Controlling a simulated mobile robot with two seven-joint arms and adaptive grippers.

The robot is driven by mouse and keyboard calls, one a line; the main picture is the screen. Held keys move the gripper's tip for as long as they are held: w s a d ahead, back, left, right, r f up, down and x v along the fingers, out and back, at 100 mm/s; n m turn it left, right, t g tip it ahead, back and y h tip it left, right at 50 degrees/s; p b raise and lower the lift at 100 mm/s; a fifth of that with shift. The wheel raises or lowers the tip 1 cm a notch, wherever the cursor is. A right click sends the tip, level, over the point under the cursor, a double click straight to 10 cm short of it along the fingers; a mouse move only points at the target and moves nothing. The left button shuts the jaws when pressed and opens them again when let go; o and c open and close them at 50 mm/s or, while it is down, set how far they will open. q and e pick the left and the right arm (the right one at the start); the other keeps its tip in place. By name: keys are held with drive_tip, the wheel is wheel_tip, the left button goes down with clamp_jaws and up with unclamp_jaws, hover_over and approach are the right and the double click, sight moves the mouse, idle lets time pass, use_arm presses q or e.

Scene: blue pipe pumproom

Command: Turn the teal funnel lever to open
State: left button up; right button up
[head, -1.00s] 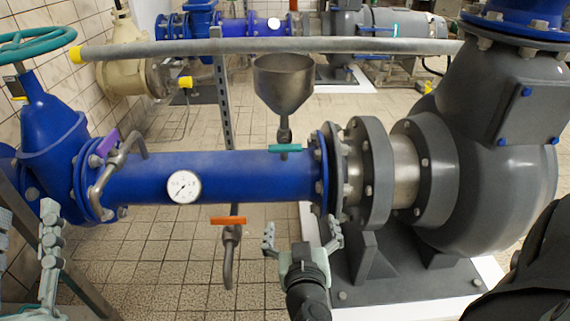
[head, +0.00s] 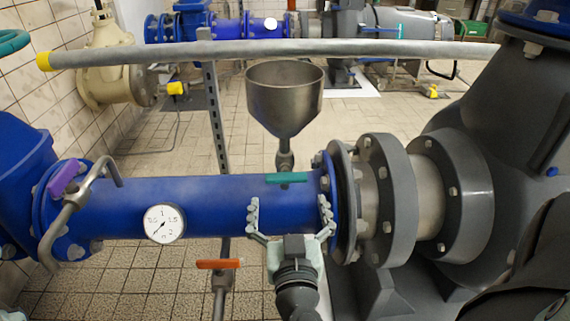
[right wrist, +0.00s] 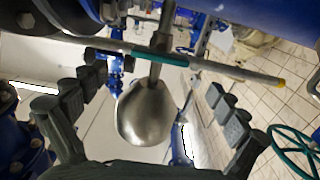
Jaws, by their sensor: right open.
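The teal lever (head: 286,178) lies level across the stem under the grey metal funnel (head: 284,98), just above the blue pipe (head: 215,205). My right gripper (head: 289,205) is open in front of the pipe, its two fingers spread and pointing up, below the lever and apart from it. In the right wrist view the teal lever (right wrist: 160,58) crosses the stem between the spread fingers of my right gripper (right wrist: 155,76), with the funnel bowl (right wrist: 146,112) beyond. Nothing is between the fingers in contact. My left gripper does not show clearly.
A purple lever (head: 66,178) on a bent pipe is at the left, and a pressure gauge (head: 165,223) is on the blue pipe. An orange lever (head: 218,264) sits below the pipe. A grey rail (head: 270,50) runs behind the funnel. The grey pump flange (head: 388,200) stands close at right.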

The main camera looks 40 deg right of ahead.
sight(286, 180)
drive_tip(key=p+x, duration=0.1)
drive_tip(key=x, duration=0.5)
drive_tip(key=shift+w+r, duration=0.1)
drive_tip(key=shift+w, duration=0.1)
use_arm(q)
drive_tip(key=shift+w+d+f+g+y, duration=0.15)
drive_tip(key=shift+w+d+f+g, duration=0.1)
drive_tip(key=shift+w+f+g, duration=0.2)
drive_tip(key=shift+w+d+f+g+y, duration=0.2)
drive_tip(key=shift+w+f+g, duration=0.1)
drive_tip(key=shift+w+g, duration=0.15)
use_arm(e)
drive_tip(key=shift+w+d, duration=0.4)
drive_tip(key=shift+w, duration=0.15)
drive_tip(key=c, duration=1.2)
